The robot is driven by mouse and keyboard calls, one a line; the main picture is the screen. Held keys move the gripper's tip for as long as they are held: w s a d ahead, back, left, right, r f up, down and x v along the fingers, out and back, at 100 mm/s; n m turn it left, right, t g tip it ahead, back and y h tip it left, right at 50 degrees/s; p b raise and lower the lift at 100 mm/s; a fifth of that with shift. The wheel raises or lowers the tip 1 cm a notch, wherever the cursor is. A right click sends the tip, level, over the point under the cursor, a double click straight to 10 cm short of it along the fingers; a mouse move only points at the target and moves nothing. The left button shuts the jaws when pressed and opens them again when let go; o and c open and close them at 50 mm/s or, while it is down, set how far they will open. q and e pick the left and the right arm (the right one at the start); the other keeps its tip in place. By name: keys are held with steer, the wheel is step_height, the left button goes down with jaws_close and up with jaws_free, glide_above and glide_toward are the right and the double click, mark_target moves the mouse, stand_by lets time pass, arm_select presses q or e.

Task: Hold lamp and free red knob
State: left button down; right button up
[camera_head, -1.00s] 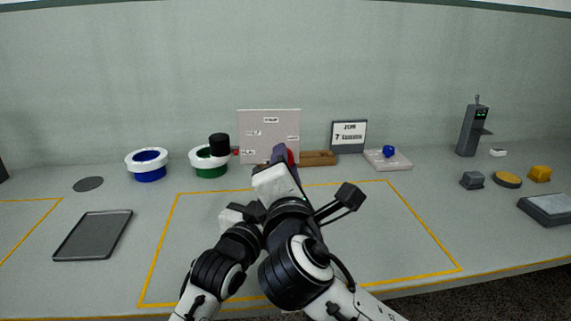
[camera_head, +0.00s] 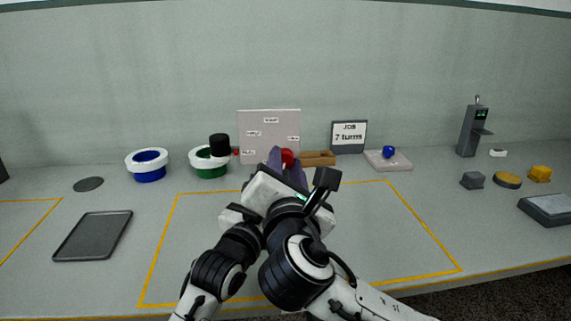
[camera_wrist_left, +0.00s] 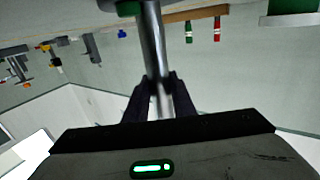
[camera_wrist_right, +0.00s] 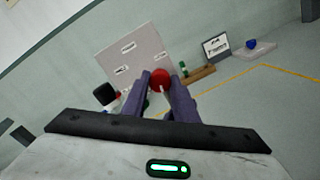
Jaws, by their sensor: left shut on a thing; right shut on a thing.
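The red knob (camera_head: 288,157) shows between the purple fingers of my right gripper (camera_head: 288,160), at the middle of the workspace. In the right wrist view, the red knob (camera_wrist_right: 160,79) sits between both fingertips, with a thin pale piece below it. My left gripper (camera_wrist_left: 157,88) is shut on a grey metal shaft (camera_wrist_left: 151,45), which I take to be part of the lamp. In the head view, my right gripper and arm hide the left fingers and the lamp's body. I cannot see how the knob joins the lamp.
A blue-lined tub (camera_head: 148,172) and a green-lined tub (camera_head: 209,170) stand back left. A labelled panel (camera_head: 270,125), wooden rack (camera_head: 318,159) and "JOB 7 turns" sign (camera_head: 349,134) stand behind. A blue knob on a pale pad (camera_head: 397,164) is right. An empty tray (camera_head: 93,236) lies left.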

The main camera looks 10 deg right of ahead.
arm_select(q)
steer(key=shift+f, duration=0.55)
arm_select(e)
steer(key=shift+d+r, duration=0.1)
steer(key=shift+r, duration=0.25)
steer(key=o, duration=0.8)
steer(key=shift+o, duration=1.3)
steer(key=shift+f, duration=0.2)
steer(key=s+a, duration=0.1)
steer(key=s, duration=1.1)
arm_select(q)
steer(key=c, duration=1.5)
jaws_free()
steer(key=shift+o, duration=0.5)
steer(key=shift+r, duration=0.2)
